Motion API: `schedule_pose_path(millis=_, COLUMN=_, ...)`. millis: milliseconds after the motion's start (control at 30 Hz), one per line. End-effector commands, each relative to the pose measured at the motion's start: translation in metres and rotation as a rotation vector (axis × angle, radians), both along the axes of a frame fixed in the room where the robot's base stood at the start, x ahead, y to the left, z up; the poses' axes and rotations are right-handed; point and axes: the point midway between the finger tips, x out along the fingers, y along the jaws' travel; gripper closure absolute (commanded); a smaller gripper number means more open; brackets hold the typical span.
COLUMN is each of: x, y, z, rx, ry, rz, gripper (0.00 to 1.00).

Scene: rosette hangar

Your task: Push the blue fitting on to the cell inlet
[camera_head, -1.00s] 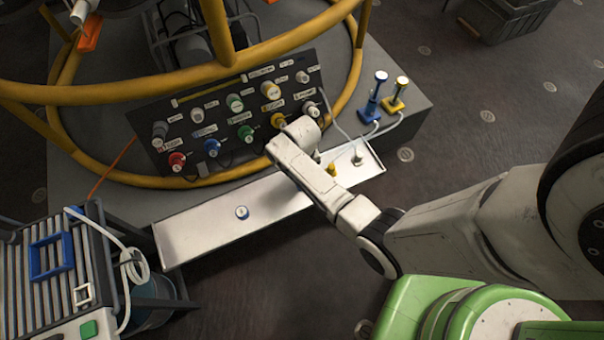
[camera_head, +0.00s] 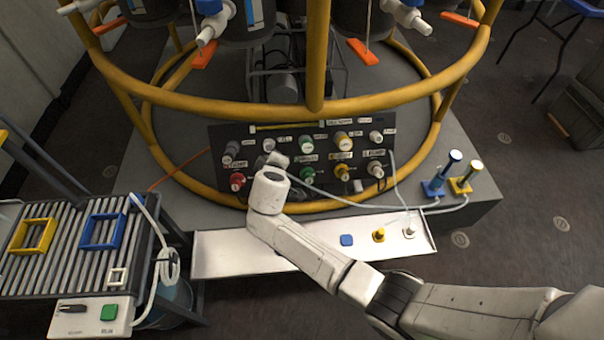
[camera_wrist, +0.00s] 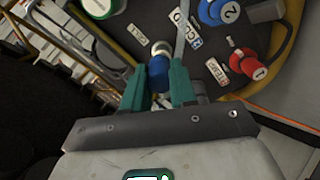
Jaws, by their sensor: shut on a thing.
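In the wrist view, my gripper (camera_wrist: 160,82) has its two teal fingers shut on the blue fitting (camera_wrist: 158,73). A round metallic nozzle (camera_wrist: 160,48), beside a label that seems to read CELL, lies directly beyond the fitting and lines up with it. I cannot tell whether the fitting is over the nozzle or just short of it. In the head view, my gripper (camera_head: 277,161) is at the left-middle of the dark panel (camera_head: 323,191). My wrist hides the fitting and part of the panel there.
A blue knob (camera_wrist: 222,12) and a red knob (camera_wrist: 250,66) sit close by. A pale hose (camera_head: 330,199) runs from near my gripper to the blue stand (camera_head: 433,188). A yellow rail (camera_head: 300,105) crosses above the panel. A white tray (camera_head: 218,253) lies below.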

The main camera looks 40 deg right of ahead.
Motion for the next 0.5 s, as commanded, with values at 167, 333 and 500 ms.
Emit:
schedule_pose_path(millis=167, x=0.01, y=0.012, z=0.009, rx=-0.022, ry=-0.032, rz=0.049, gripper=1.0)
schedule_pose_path(millis=333, x=0.017, y=0.009, z=0.006, rx=-0.023, ry=-0.035, rz=0.053, gripper=1.0)
schedule_pose_path(millis=500, x=0.027, y=0.002, z=-0.002, rx=-0.024, ry=-0.033, rz=0.052, gripper=1.0)
